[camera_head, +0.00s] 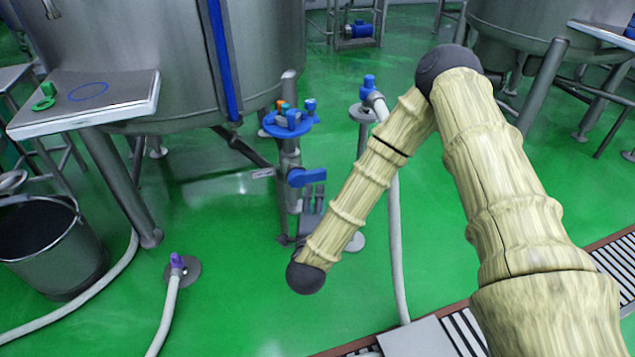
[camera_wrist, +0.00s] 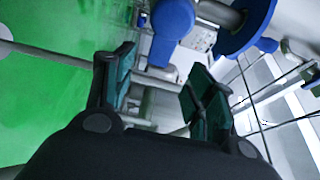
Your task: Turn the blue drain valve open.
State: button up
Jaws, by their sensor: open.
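The blue drain valve handle (camera_head: 307,177) sits on the vertical pipe below the large steel tank, pointing to the right in the head view. In the wrist view the blue handle (camera_wrist: 172,32) is at the top centre, just beyond my fingertips. My gripper (camera_head: 313,190) is just below the handle in the head view, partly hidden by my arm. In the wrist view my gripper (camera_wrist: 160,65) is open and empty, its two dark green fingers on either side of the handle's lower end. I cannot tell whether either finger touches it.
A round blue tray (camera_head: 288,126) with small coloured parts is on the pipe above the handle. A white hose (camera_head: 396,240) runs down at the right from a blue-topped stand (camera_head: 367,90). A bucket (camera_head: 48,240) and a purple-handled fitting (camera_head: 177,262) are at left. Green floor lies open between.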

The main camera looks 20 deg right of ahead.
aim_at(317, 178)
jog(key=b+x, duration=0.2)
jog(key=x, duration=0.8)
jog(key=shift+w+d+b, duration=0.1)
jog(key=shift+w+b, duration=0.25)
grip_shut()
